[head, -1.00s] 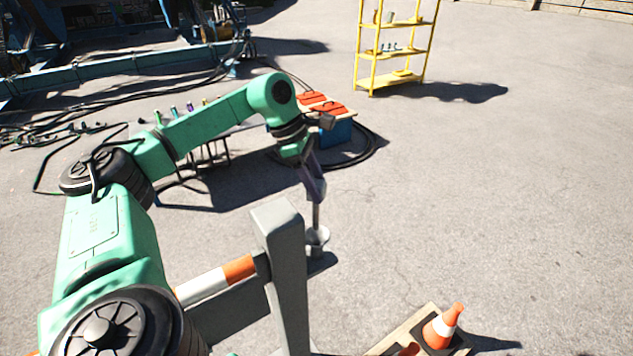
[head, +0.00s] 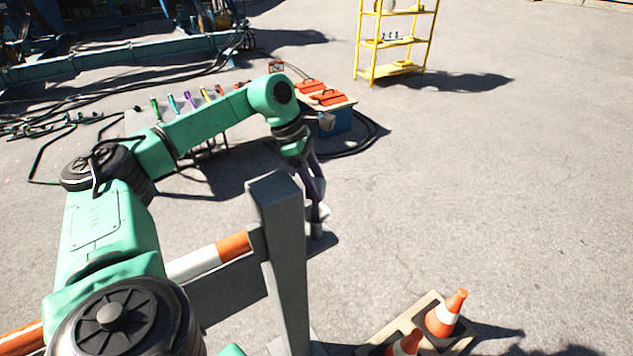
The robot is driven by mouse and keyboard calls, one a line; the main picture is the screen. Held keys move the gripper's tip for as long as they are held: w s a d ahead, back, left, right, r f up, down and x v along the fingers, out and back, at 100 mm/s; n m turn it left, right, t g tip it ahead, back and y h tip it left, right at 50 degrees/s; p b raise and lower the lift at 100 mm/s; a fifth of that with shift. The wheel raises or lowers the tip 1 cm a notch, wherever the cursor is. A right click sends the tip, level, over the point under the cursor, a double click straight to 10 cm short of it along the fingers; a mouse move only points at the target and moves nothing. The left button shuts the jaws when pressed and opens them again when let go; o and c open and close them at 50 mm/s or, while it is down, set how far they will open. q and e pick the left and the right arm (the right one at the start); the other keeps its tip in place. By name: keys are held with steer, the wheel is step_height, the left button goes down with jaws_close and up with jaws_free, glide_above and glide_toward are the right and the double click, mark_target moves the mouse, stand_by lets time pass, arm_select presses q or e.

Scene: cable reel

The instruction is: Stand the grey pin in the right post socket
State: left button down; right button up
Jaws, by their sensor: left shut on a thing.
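My left gripper (head: 316,190) is shut on the grey pin (head: 319,186), a small grey upright piece between its dark fingers. The fingertips are close to the cup's rim. The pin's lower end is hidden at the cup, so I cannot tell how deep it sits. My right gripper is not in view.
A striped orange and white bar (head: 208,259) meets the tall post from the left. Traffic cones (head: 446,314) stand on a wooden board at lower right. A blue box with orange lids (head: 326,97) and a yellow shelf (head: 397,42) are farther back. Ground at right is clear.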

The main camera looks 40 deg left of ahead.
arm_select(q)
steer(key=shift+c, duration=1)
jaws_free()
steer(key=v, duration=1.4)
steer(key=shift+r+p, duration=0.3)
steer(key=shift+r, duration=0.05)
